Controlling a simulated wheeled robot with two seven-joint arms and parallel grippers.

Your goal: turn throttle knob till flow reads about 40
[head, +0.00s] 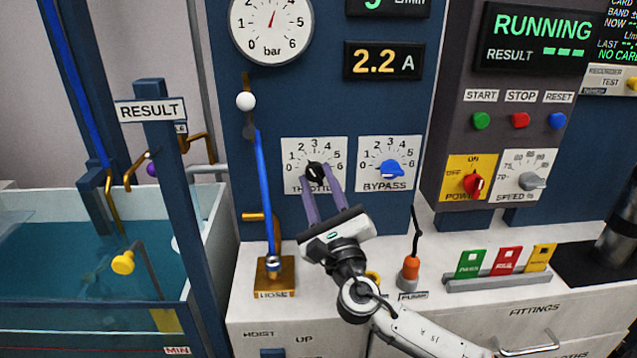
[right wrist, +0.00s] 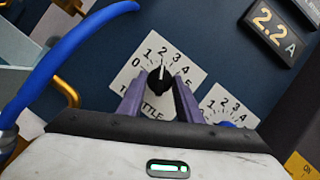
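The throttle knob (head: 315,171) is black, on a white dial plate marked 0 to 6 on the blue panel. My right gripper (head: 317,175) has its two purple fingers on either side of it. In the right wrist view the fingers (right wrist: 160,84) sit close against both sides of the knob (right wrist: 161,78), and it looks held. The knob's white mark points up, between 2 and 3. The flow readout (head: 388,5) is cut off by the top edge; only the lower part of a green digit and its unit show. My left gripper is out of view.
The blue bypass knob (head: 391,169) is just right of the throttle plate. A blue hose (head: 264,195) runs down at the left. The bar gauge (head: 272,25) and a 2.2 A display (head: 384,61) are above. An orange-topped part (head: 410,268) stands on the counter.

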